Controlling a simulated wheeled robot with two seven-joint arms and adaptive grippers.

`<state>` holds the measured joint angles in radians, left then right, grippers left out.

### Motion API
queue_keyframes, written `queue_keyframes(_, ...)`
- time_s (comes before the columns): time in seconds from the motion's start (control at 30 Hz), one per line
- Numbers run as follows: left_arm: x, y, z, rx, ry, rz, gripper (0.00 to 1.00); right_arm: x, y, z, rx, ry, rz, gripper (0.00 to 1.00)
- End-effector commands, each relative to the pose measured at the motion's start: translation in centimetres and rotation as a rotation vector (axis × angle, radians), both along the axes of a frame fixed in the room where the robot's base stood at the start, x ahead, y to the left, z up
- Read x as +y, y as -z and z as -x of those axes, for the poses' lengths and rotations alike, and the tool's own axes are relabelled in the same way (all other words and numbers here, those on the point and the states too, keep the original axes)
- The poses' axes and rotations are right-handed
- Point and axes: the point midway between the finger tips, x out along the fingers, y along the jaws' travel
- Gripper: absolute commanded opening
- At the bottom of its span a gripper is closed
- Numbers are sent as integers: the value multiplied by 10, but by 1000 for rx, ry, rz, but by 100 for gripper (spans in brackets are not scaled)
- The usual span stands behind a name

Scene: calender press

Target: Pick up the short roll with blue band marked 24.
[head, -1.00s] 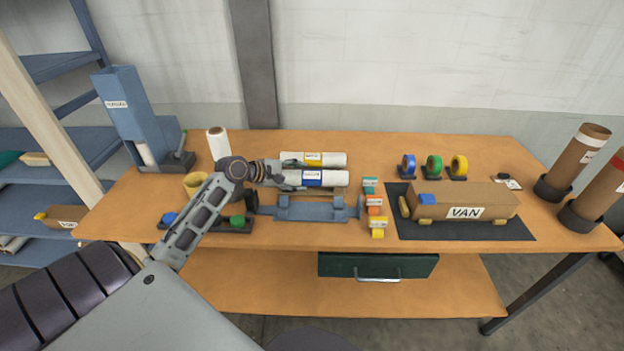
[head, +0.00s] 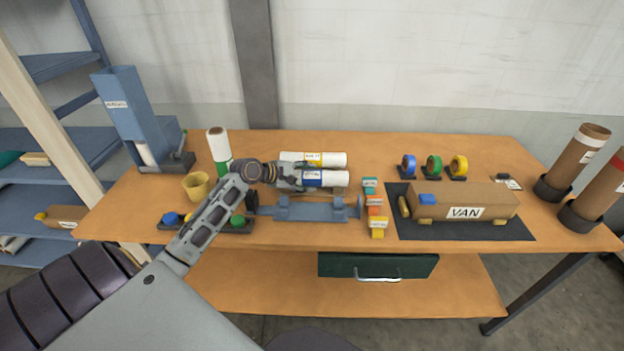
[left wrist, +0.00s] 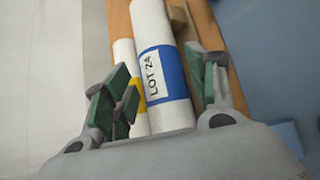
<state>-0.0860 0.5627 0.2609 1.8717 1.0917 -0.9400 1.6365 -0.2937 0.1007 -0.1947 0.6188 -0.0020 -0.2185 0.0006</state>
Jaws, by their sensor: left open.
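The short white roll with a blue band (left wrist: 164,74), marked LOT 24, lies on its side on the bench. It also shows in the head view (head: 325,180), its left part covered by my left gripper. A white roll with a yellow band (head: 326,159) lies just behind it. In the left wrist view, my left gripper (left wrist: 165,92) is open, with one finger on each side of the blue-banded roll. The left finger partly covers the yellow-banded roll (left wrist: 124,60). Whether the fingers touch the roll I cannot tell. My right gripper is not in view.
A blue cradle (head: 310,210) stands in front of the rolls. A white-and-green upright roll (head: 218,148) and a yellow cup (head: 196,186) are to the left. Small labelled blocks (head: 375,209) and a brown VAN model (head: 465,203) are to the right.

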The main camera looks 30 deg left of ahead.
Motion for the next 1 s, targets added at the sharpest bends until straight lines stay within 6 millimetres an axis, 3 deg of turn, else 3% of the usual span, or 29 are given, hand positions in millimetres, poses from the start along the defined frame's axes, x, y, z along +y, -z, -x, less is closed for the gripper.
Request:
queue_keyframes(0.5, -17, 18, -34, 0, -2, 0, 57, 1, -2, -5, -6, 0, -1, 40)
queue_keyframes(1.0, -18, 20, -36, 1, -1, -1, 57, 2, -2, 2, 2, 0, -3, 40)
